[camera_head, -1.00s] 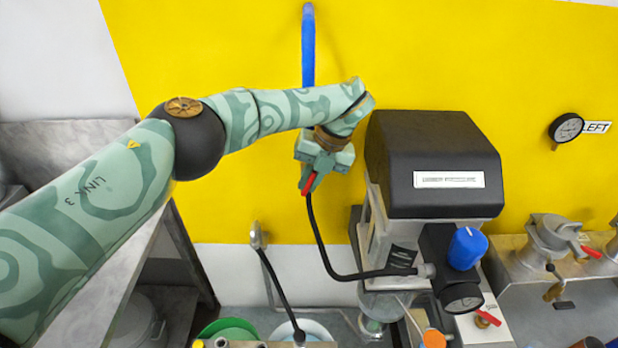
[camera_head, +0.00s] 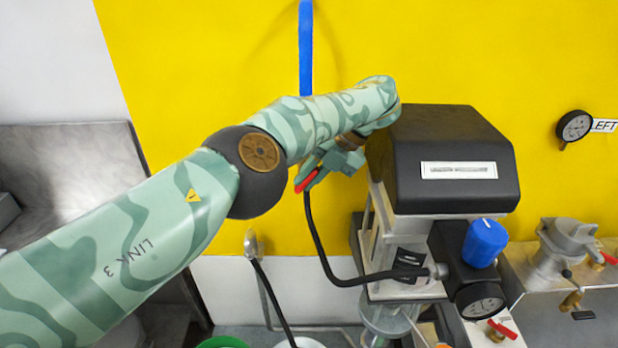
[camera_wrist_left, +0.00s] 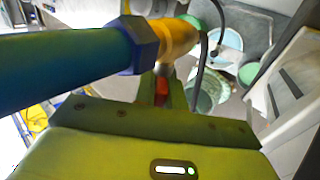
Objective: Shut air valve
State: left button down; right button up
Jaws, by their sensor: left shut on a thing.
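The air valve's red handle (camera_head: 306,182) shows below the blue air pipe (camera_head: 305,60), in front of the yellow wall. My left gripper (camera_head: 320,170) reaches it from the upper right and is shut on it. The handle slants, its lower left end sticking out of the jaws. In the left wrist view, the red handle (camera_wrist_left: 162,88) shows between the fingers (camera_wrist_left: 163,98), under a brass fitting (camera_wrist_left: 180,38) at the end of the blue pipe (camera_wrist_left: 70,65). The valve body is mostly hidden by my gripper in the head view. My right gripper is out of view.
A black-topped machine (camera_head: 450,150) stands close right of my left wrist, with a blue knob (camera_head: 484,242) and gauge (camera_head: 480,300). A black hose (camera_head: 322,250) runs from below the valve to it. A wall gauge (camera_head: 574,126) is at right.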

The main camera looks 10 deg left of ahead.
pick_arm(q)
jog(key=c, duration=1.5)
grip_release()
jog(key=shift+o, duration=0.2)
jog(key=shift+r, duration=0.1)
jog(key=shift+r, duration=0.35)
notch_tip(320, 180, up, 3)
jog(key=shift+f+b, duration=0.2)
jog(key=shift+b, duration=0.1)
jog(key=shift+s+d+r, duration=0.15)
jog(key=shift+r, duration=0.15)
jog(key=s+d+r+b, duration=0.2)
jog(key=s+r, duration=0.7)
jog(key=s, duration=0.4)
jog(key=shift+s+d+b, duration=0.2)
jog(key=shift+s+b, duration=0.05)
jog(key=shift+b, duration=0.05)
